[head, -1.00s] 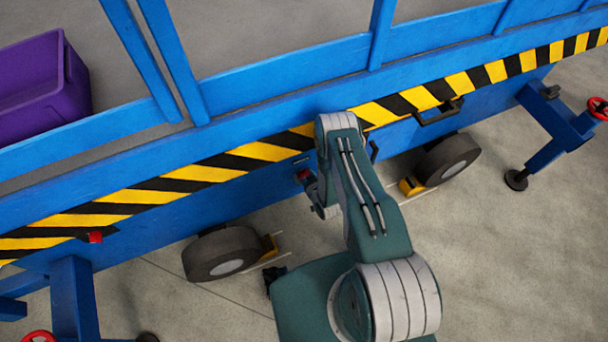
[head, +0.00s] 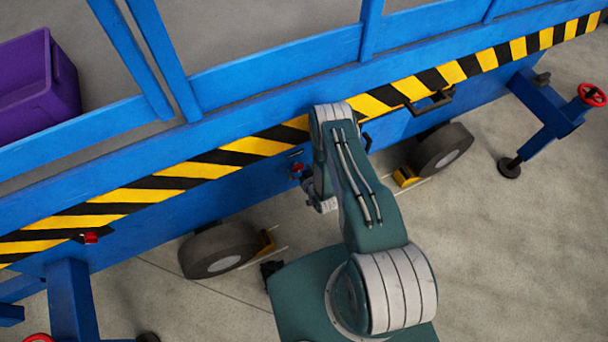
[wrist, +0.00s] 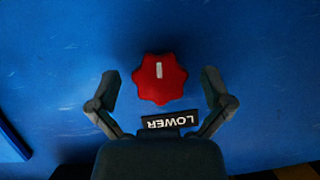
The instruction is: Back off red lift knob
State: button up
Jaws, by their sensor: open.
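A red lobed knob (wrist: 160,79) with a white mark pointing up and down the picture sits on the blue panel in the wrist view. My gripper (wrist: 160,74) is open, with one dark finger on each side of the knob. Gaps of blue panel show between the fingers and the knob. A black "LOWER" label (wrist: 170,120) is upside down just below the knob. In the head view the red knob (head: 297,168) shows small at the left of my arm, which hides much of my gripper.
A blue railed platform with a yellow-black striped edge (head: 255,145) spans the view. Another red knob (head: 90,238) is at the left. A black handle (head: 431,101), wheels (head: 220,250) and a stabiliser leg (head: 545,118) stand nearby. A purple bin (head: 38,90) is behind the rail.

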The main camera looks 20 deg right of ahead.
jog(key=v, duration=1.1)
